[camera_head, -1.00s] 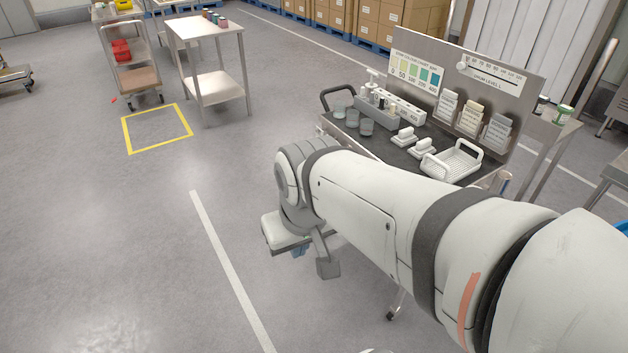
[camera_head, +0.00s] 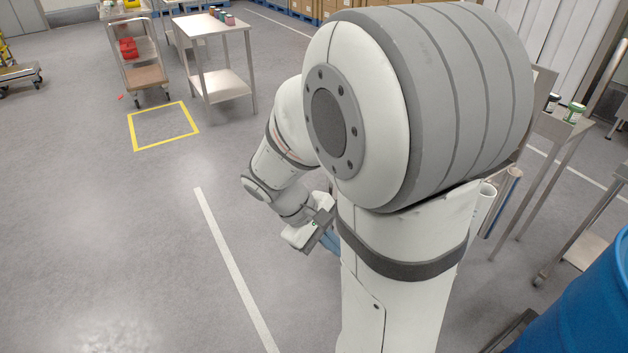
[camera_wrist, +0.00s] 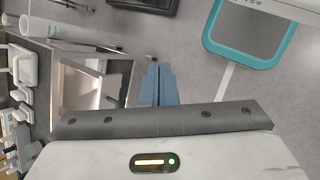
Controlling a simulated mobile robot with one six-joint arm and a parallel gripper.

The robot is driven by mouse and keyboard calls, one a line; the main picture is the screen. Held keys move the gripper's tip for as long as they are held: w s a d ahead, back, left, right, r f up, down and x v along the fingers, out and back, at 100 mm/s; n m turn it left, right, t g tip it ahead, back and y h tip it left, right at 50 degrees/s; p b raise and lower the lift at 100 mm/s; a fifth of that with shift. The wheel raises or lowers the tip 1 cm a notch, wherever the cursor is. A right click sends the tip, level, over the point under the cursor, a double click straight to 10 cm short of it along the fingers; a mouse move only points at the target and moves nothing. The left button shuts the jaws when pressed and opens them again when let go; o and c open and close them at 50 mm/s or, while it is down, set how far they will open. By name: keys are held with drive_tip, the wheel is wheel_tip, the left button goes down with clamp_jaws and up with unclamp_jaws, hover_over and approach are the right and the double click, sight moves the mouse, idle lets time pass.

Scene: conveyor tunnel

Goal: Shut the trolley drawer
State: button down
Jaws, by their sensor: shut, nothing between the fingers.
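My gripper (camera_head: 330,241) shows in the head view low beside my arm, with its blue-grey fingers pointing down to the right. In the wrist view its fingers (camera_wrist: 158,70) are together and empty. The trolley is mostly hidden behind my arm in the head view. In the wrist view the trolley's worktop side, with a white basket (camera_wrist: 23,66) on it, lies at the left. A pale, box-like recess (camera_wrist: 88,88) shows left of the fingers, apart from them. I cannot tell whether it is the drawer or a shelf, or how far the drawer is open.
A metal table (camera_head: 212,25) and a cart with a red item (camera_head: 128,47) stand at the back left. A blue barrel (camera_head: 590,310) is at the lower right. A side table with jars (camera_head: 574,113) stands at the right.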

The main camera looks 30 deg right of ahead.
drive_tip(key=w+d+f+n+t+h+b, duration=0.25)
drive_tip(key=w+f+n+h, duration=0.2)
drive_tip(key=f, duration=0.35)
drive_tip(key=w+d+f+n+t+h+b, duration=0.1)
drive_tip(key=w+d+f+n+h, duration=0.3)
drive_tip(key=f, duration=0.4)
drive_tip(key=w+d+f+n+t+h+b, duration=0.1)
drive_tip(key=w+f+n+h, duration=0.4)
drive_tip(key=f, duration=0.4)
drive_tip(key=d+n+y+p, duration=0.1)
drive_tip(key=d+p, duration=0.1)
drive_tip(key=d, duration=1.2)
drive_tip(key=shift+r, duration=0.25)
drive_tip(key=shift+w+n+t, duration=0.1)
drive_tip(key=shift+n+t, duration=0.15)
